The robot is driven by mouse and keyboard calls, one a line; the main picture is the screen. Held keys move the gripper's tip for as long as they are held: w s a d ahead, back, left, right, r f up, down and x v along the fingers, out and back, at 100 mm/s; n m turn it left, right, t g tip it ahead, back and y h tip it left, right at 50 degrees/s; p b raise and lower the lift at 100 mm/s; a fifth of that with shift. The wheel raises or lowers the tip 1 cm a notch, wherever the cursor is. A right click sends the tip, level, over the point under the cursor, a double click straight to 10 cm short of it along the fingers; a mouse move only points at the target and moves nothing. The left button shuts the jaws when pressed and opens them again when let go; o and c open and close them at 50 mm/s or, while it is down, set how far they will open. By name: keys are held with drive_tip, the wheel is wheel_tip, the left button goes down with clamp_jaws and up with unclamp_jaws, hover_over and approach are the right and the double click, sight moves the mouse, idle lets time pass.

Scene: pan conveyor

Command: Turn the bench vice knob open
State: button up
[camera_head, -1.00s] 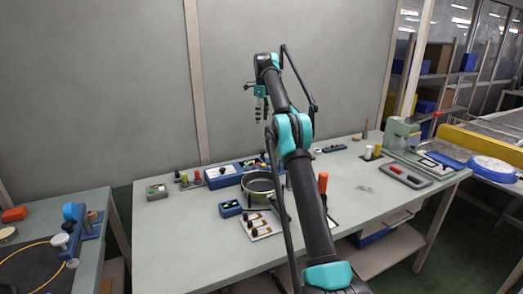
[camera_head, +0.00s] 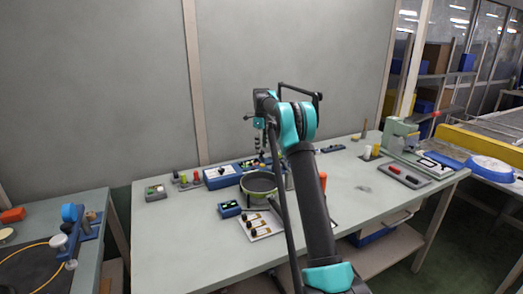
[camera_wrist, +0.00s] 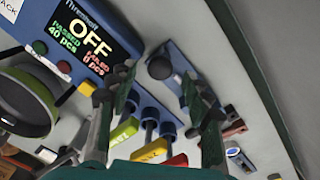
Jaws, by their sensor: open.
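In the wrist view, a round dark knob (camera_wrist: 159,67) sits on a narrow blue fixture (camera_wrist: 180,62); this looks like the vice, but I cannot be sure. My gripper (camera_wrist: 157,86) is open and empty, with its two fingers spread on either side of the knob's line of sight. I see no contact with the knob, and the remaining distance is hard to judge. In the head view my gripper (camera_head: 260,145) hangs over the back of the bench, and my arm hides part of what lies beneath it.
A blue box with an OFF display (camera_wrist: 90,40) stands beside the fixture. Green, yellow and red handles (camera_wrist: 150,148) lie close to the fingers. A pan (camera_head: 259,187) sits on the bench (camera_head: 180,250). The bench's front left is clear.

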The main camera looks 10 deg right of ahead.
drive_tip(key=shift+f, duration=1.05)
clamp_jaws()
